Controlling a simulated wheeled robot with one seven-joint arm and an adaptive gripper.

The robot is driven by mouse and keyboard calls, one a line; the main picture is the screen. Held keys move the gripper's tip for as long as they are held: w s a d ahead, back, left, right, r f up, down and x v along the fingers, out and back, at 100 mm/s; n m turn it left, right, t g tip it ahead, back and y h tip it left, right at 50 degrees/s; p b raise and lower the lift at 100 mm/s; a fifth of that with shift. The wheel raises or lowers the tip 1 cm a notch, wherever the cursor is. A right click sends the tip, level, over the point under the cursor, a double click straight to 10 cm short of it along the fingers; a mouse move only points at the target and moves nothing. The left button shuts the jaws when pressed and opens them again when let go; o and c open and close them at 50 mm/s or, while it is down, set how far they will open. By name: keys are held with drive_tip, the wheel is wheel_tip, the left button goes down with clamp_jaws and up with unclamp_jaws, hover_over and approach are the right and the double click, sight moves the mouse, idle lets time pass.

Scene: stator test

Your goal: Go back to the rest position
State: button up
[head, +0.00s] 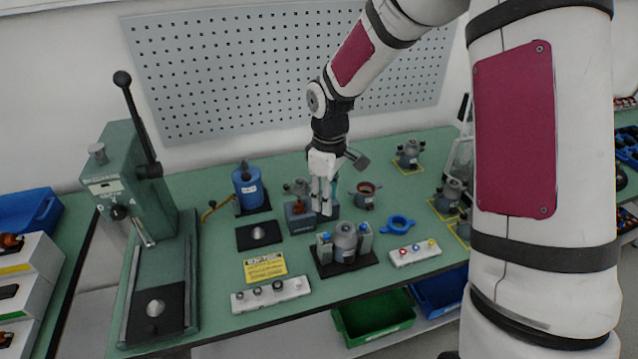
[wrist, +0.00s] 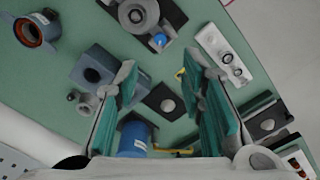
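My gripper (head: 326,208) hangs from my arm over the middle of the green table, fingers pointing down. In the wrist view my gripper (wrist: 165,85) shows its two teal-padded fingers wide apart with nothing between them. A blue-grey block (head: 298,216) is at the left of the fingers in the head view; it also shows beside one finger in the wrist view (wrist: 95,68). A grey motor part (head: 345,238) stands upright in a black fixture in front of the gripper. I cannot tell how high the fingertips are above the table.
A green lever press (head: 130,180) stands at the left. A blue cylinder (head: 247,186) stands behind a black pad (head: 258,236). A blue ring (head: 397,224), a dark red-rimmed housing (head: 366,195) and a white button strip (head: 414,253) lie to the right. A pegboard (head: 230,75) stands behind.

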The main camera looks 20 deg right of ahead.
drive_tip(key=s+r+m+t+h, duration=0.1)
drive_tip(key=s+r+m+t, duration=0.15)
drive_tip(key=s+r, duration=0.65)
drive_tip(key=s+r+m+t, duration=0.1)
drive_tip(key=s+r+m, duration=0.3)
drive_tip(key=s+r, duration=0.5)
drive_tip(key=s+r+m+t+y, duration=0.1)
drive_tip(key=s+r+m+t, duration=0.1)
drive_tip(key=s+r, duration=0.2)
drive_tip(key=s, duration=0.2)
drive_tip(key=shift+s+r, duration=0.35)
drive_tip(key=shift+r, duration=0.05)
drive_tip(key=shift+d, duration=0.1)
